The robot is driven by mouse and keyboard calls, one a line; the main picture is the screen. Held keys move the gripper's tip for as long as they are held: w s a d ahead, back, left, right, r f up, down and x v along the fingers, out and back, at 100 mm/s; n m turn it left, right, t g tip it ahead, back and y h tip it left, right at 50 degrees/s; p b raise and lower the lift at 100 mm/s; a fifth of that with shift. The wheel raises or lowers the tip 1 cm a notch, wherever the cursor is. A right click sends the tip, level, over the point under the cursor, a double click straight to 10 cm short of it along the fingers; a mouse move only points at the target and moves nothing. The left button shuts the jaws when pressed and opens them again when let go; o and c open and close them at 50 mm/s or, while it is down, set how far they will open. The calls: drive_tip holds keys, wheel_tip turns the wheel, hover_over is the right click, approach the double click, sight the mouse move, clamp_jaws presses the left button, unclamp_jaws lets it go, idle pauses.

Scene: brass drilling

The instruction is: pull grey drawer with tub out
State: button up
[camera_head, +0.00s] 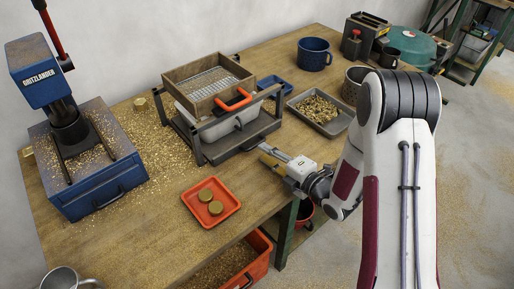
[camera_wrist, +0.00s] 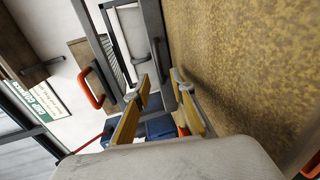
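The grey drawer (camera_head: 243,142) sits low in a dark metal frame on the bench. A white tub (camera_head: 222,127) stands in it, under a wooden sieve box (camera_head: 205,97) with an orange handle (camera_head: 233,100). My gripper (camera_head: 270,158) is just in front of the drawer's right front side, low over the bench. In the wrist view its two yellow-padded fingers (camera_wrist: 160,108) are apart with a gap between them. The drawer (camera_wrist: 157,25) and the tub (camera_wrist: 131,32) show beyond the fingertips. I cannot tell whether the fingers touch the drawer.
A metal tray of brass chips (camera_head: 320,110) lies right of the frame. A red tray (camera_head: 228,208) with two brass discs lies in front. A blue drill press (camera_head: 90,165) stands at left. Brass chips cover much of the bench (camera_head: 150,215); its front edge is near my arm.

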sight(257, 156)
drive_tip(key=shift+x, duration=2.55)
clamp_jaws()
